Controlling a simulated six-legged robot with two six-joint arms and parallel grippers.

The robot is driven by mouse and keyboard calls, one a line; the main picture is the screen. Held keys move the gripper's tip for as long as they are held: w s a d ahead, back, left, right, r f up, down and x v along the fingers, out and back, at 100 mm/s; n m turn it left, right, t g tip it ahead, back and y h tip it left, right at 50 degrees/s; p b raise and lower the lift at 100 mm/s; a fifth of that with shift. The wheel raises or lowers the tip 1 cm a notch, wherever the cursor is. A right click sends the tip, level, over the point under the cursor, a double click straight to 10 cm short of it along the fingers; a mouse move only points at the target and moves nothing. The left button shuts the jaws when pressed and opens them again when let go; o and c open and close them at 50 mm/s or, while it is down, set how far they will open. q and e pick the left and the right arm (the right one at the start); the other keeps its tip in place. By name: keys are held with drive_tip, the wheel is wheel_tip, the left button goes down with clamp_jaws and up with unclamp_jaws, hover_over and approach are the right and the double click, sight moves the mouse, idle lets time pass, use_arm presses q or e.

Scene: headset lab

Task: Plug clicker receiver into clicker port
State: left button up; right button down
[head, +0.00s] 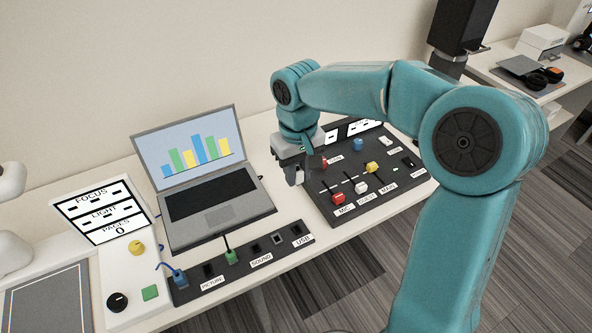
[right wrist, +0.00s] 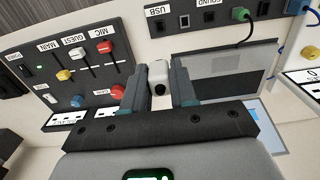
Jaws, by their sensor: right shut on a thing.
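My right gripper (head: 294,176) is above the table, between the laptop and the mixer panel. In the right wrist view its two fingers (right wrist: 158,88) are shut on a small white block with a dark end (right wrist: 158,72), probably the clicker receiver. A black port strip (head: 190,292) lies along the table's front, with PICTURE, SOUND and USB labels. Its sockets by the USB label (head: 296,230) look empty; they also show in the right wrist view (right wrist: 160,26). I cannot read a clicker label. My left gripper is out of view.
The laptop (head: 208,208) stands open behind the strip. A blue plug (head: 180,277) and a green plug (head: 231,257) sit in the strip with cables. The mixer panel (head: 332,211) has raised knobs and sliders. A control panel (head: 124,290) is at left.

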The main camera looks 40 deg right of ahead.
wheel_tip(320, 180, down, 10)
drive_tip(key=b, duration=0.7)
drive_tip(key=shift+f+b, duration=0.15)
drive_tip(key=shift+b, duration=0.2)
drive_tip(key=shift+f, duration=0.15)
wheel_tip(320, 180, down, 6)
drive_tip(key=b, duration=0.5)
drive_tip(key=shift+f, duration=0.15)
drive_tip(key=shift+f+b, duration=0.35)
drive_tip(key=shift+f, duration=0.05)
drive_tip(key=shift+r, duration=0.1)
idle(0.5)
drive_tip(key=shift+m, duration=0.4)
drive_tip(key=shift+f+b, duration=0.7)
drive_tip(key=shift+f, duration=0.45)
